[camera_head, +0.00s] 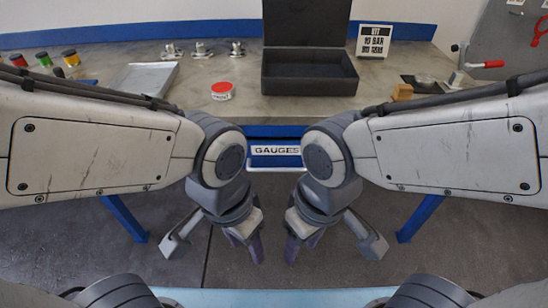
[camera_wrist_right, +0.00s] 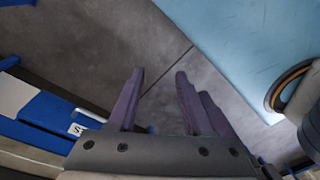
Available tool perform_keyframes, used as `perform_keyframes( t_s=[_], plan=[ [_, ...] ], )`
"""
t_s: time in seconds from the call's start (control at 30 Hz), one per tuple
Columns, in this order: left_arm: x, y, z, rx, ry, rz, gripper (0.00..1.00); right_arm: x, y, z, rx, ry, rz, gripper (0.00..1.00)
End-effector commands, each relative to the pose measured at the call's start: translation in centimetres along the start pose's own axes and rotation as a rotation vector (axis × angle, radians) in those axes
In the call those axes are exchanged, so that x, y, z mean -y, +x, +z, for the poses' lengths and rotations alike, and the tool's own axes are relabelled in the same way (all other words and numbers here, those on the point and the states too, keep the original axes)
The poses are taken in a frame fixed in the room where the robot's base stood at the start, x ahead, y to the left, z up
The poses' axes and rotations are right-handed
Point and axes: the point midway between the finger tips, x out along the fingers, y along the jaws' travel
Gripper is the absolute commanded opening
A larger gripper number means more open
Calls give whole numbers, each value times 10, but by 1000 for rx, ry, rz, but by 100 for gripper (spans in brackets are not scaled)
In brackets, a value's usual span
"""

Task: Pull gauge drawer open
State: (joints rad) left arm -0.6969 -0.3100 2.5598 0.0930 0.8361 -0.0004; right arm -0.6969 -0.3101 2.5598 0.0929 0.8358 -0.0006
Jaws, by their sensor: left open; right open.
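The gauge drawer (camera_head: 275,152) is a blue front with a white "GAUGES" label under the workbench, in the middle of the head view. It looks shut or nearly so. A blue and white edge with part of a label also shows at the left of the right wrist view (camera_wrist_right: 50,115). My left gripper (camera_head: 246,248) hangs open and empty in front of the bench, below and left of the drawer. My right gripper (camera_head: 300,247) hangs open and empty, below and right of it. Its purple fingers (camera_wrist_right: 160,90) are apart over the bare floor. Both grippers are clear of the drawer.
Blue bench legs (camera_head: 420,217) stand either side. The floor between is free.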

Motion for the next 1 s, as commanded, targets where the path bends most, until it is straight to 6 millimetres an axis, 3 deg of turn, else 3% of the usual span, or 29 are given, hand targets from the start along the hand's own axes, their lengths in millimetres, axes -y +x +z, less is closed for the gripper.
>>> perform_keyframes(
  t_s=[0.17, 0.4, 0.6, 0.8, 1.0],
  plan=[
    [1, 16, 1, 0, 0, 0, 50, -22, 23, -22, -68, -50, 50, 50],
    [5, 70, 4, 1, 0, 0, 50, -118, 92, -107, -338, -397, 297, 50],
    [8, 113, 6, 0, 0, 0, 50, -176, 138, -160, -554, -781, 501, 50],
    [11, 156, 8, 0, 0, 0, 50, -200, 173, -183, -801, -1125, 678, 50],
    [14, 185, 10, 0, 0, 0, 50, -202, 182, -178, -1050, -1308, 845, 50]
  ],
)
